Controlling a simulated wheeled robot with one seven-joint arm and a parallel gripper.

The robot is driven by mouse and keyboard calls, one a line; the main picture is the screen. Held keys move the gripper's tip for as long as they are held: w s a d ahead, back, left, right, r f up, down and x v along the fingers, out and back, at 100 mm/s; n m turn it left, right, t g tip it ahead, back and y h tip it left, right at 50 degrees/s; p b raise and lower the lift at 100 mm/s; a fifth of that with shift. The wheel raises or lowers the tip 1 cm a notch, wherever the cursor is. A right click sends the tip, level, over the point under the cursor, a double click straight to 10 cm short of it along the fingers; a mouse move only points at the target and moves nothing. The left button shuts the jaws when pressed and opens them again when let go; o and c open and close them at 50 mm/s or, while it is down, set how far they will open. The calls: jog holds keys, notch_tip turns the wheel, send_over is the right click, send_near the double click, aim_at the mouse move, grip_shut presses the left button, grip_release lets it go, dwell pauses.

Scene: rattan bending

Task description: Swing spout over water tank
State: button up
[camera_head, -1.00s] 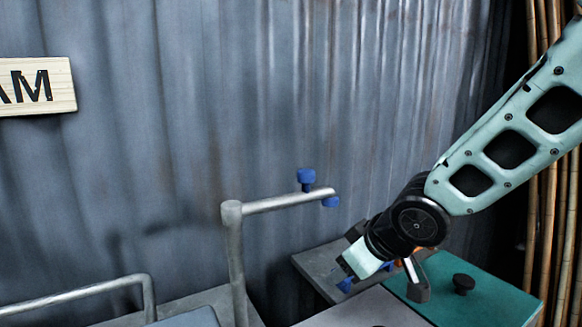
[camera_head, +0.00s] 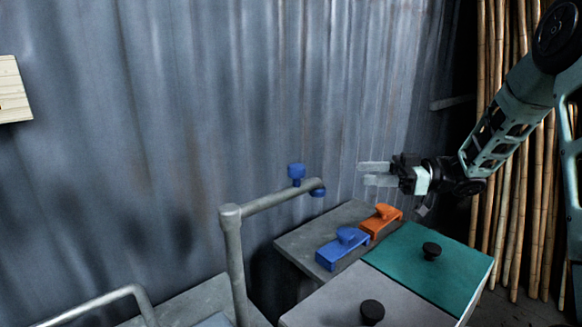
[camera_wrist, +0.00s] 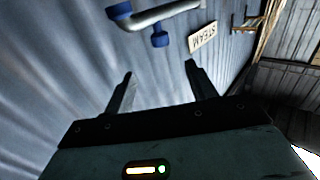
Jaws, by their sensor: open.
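The spout (camera_head: 275,200) is a grey pipe arm reaching right from an upright post (camera_head: 237,270). It has a blue knob (camera_head: 296,172) on top near its end and a blue tip (camera_head: 317,192) below. My gripper (camera_head: 362,174) is open and empty, fingers pointing left, to the right of the spout tip and apart from it. In the wrist view the spout (camera_wrist: 168,15) and its blue knob (camera_wrist: 160,38) show beyond the open fingers (camera_wrist: 160,70). A box has a teal lid (camera_head: 415,265) and a grey lid (camera_head: 345,295); I cannot tell which part is the water tank.
A blue clamp-like piece (camera_head: 342,250) and an orange one (camera_head: 381,220) sit on a grey ledge (camera_head: 300,242) behind the lids. Bamboo poles (camera_head: 510,170) stand at right. A corrugated wall (camera_head: 150,150) is behind. A bent rail (camera_head: 100,302) is at lower left.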

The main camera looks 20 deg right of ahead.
aim_at(302, 166)
jog(key=p+x, duration=0.5)
jog(key=x, duration=1)
jog(key=shift+w+a+r, duration=0.15)
jog(key=shift+a, duration=0.1)
jog(key=shift+w+a+p, duration=0.2)
jog(key=shift+a+p, duration=0.15)
jog(key=shift+a, duration=0.15)
grip_shut()
